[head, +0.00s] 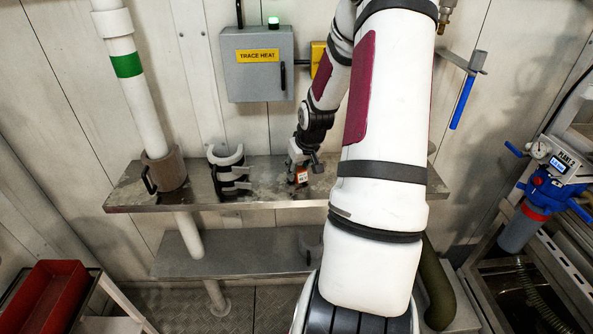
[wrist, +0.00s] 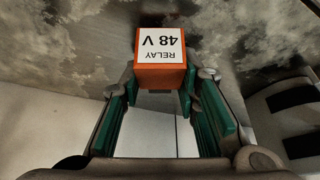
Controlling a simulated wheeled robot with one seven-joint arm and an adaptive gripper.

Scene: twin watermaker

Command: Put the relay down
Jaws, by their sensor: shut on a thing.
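The relay (wrist: 160,74) is a small orange block with a white label reading "RELAY 48 V", upside down in the wrist view. It sits between the fingertips of my gripper (wrist: 160,84), which is shut on it. In the head view the relay (head: 301,176) shows as a small red-orange block below my gripper (head: 297,165), over the steel shelf (head: 265,200) near its front edge. The stained shelf surface lies behind the relay in the wrist view. I cannot tell whether the relay touches the shelf.
A grey clamp-like part (head: 228,170) and a pipe collar (head: 164,170) stand on the shelf to the left. A trace heat box (head: 257,80) hangs on the wall above. A lower shelf (head: 240,262) is beneath. A red bin (head: 42,300) is at lower left.

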